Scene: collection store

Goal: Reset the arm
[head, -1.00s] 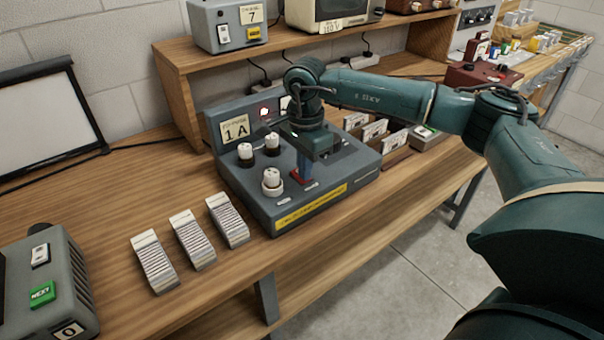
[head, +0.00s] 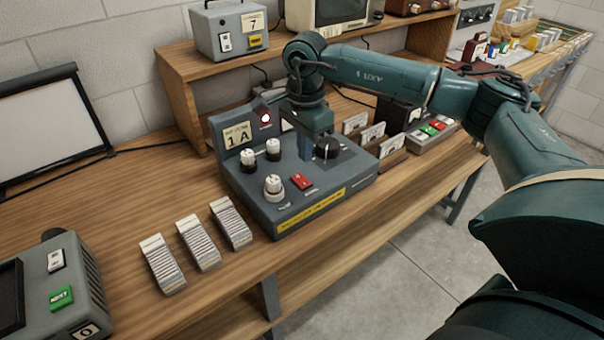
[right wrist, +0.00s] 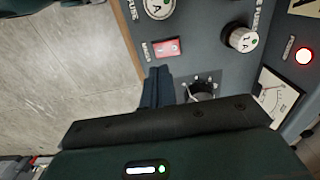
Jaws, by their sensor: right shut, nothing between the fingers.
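My right gripper (head: 306,148) is shut and empty above the grey control box (head: 256,196) in the head view. In the right wrist view its blue fingers (right wrist: 158,88) are together, beside a black knob and apart from the red switch (right wrist: 166,47). The red switch (head: 301,181) also shows in the head view, uncovered on the box's sloped top. The black knob (head: 327,148) is to the right of the gripper, and the wrist view shows it partly hidden (right wrist: 203,91). A red lamp (head: 265,118) is lit on the upright panel. My left gripper is not in view.
A grey device with a green NEXT button (head: 62,298) stands at the front left. Card holders (head: 372,137) and a button box (head: 432,134) stand close on the right. A shelf (head: 182,82) is behind.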

